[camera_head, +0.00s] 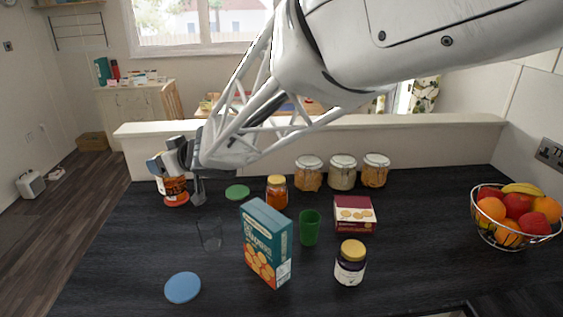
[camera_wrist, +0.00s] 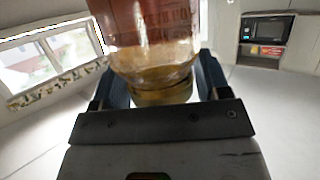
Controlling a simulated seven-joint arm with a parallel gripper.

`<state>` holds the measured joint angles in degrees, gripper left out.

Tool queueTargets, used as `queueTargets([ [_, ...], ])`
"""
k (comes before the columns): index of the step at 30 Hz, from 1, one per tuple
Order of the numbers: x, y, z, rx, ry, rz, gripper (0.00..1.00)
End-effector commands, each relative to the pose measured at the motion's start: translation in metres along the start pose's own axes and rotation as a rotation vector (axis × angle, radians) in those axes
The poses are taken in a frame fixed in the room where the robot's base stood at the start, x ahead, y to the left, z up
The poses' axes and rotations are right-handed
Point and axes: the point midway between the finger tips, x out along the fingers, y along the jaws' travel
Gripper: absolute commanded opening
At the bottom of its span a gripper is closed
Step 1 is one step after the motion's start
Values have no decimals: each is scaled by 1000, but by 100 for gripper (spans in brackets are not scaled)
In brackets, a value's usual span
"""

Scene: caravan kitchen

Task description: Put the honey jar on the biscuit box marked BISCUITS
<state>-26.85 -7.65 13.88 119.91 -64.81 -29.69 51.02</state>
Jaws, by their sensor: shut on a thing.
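My gripper (camera_head: 176,164) is at the far left of the worktop, shut around a glass jar (camera_head: 175,189) with amber contents. The jar (camera_wrist: 155,60) fills the space between the jaws in the wrist view; its lettering is too blurred to read. I cannot tell whether its base touches the worktop. A maroon box with biscuits pictured on it (camera_head: 354,217) lies flat at centre right, well away from my gripper, its top bare; its lettering is too small to read. Another amber jar with an orange lid (camera_head: 277,192) stands at the middle back.
Between my gripper and the maroon box stand a clear glass (camera_head: 210,234), a tall teal crackers box (camera_head: 266,243) and a green cup (camera_head: 310,228). A dark jar (camera_head: 350,263) stands in front of the maroon box, several storage jars (camera_head: 342,173) behind. A fruit basket (camera_head: 512,235) is far right.

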Motion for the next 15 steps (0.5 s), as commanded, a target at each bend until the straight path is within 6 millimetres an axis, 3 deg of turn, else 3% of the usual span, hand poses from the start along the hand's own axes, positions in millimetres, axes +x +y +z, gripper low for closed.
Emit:
queueTargets([
  [3,-13,28,4,16,2,44,32],
  [15,-60,109,21,64,2,181,32],
])
